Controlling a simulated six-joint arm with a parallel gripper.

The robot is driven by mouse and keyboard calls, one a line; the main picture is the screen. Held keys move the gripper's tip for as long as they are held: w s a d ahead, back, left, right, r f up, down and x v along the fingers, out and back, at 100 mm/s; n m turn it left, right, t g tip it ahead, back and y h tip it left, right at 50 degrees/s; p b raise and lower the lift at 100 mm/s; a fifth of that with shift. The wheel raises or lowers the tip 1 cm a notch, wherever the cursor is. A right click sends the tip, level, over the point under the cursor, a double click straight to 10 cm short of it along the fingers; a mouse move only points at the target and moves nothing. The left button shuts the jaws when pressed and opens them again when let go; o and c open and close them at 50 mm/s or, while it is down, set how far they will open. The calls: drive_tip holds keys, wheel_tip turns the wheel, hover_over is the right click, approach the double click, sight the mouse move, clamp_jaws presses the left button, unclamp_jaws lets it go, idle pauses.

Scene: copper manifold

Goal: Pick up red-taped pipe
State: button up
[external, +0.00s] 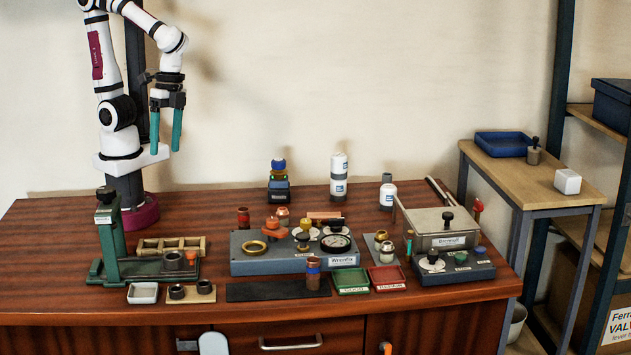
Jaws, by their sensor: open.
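A short upright copper-coloured pipe (243,217) with a reddish band stands on the wooden table, behind the left end of the grey Wrenfix block (262,266). It looks like the red-taped pipe, though it is small in the picture. Another copper pipe (313,279) with a blue band stands in front of the block. My gripper (166,132) has two teal fingers pointing down, apart and empty. It hangs high above the left back of the table, up and to the left of the red-banded pipe, touching nothing.
A green press-like stand (109,240) and a tan slotted holder (160,253) fill the left. Bottles (339,180) and stacked coloured rings (279,168) stand behind the block. Green (350,281) and red (386,278) trays lie in front. The table's back left is clear.

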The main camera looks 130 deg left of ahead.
drive_tip(key=s+a+m+y, duration=0.3)
drive_tip(key=s+m, duration=0.3)
drive_tip(key=s, duration=0.1)
drive_tip(key=m+t+h, duration=0.7)
drive_tip(key=m+t, duration=0.5)
drive_tip(key=m, duration=2.4)
approach(243, 215)
drive_tip(key=x, duration=0.5)
drive_tip(key=f+x, duration=0.1)
drive_tip(key=x, duration=0.2)
drive_tip(key=shift+w+a+f, duration=0.1)
drive_tip(key=shift+a+f, duration=0.05)
drive_tip(key=shift+a, duration=0.05)
drive_tip(key=shift+w+d+f, duration=0.1)
drive_tip(key=shift+w, duration=0.15)
clamp_jaws()
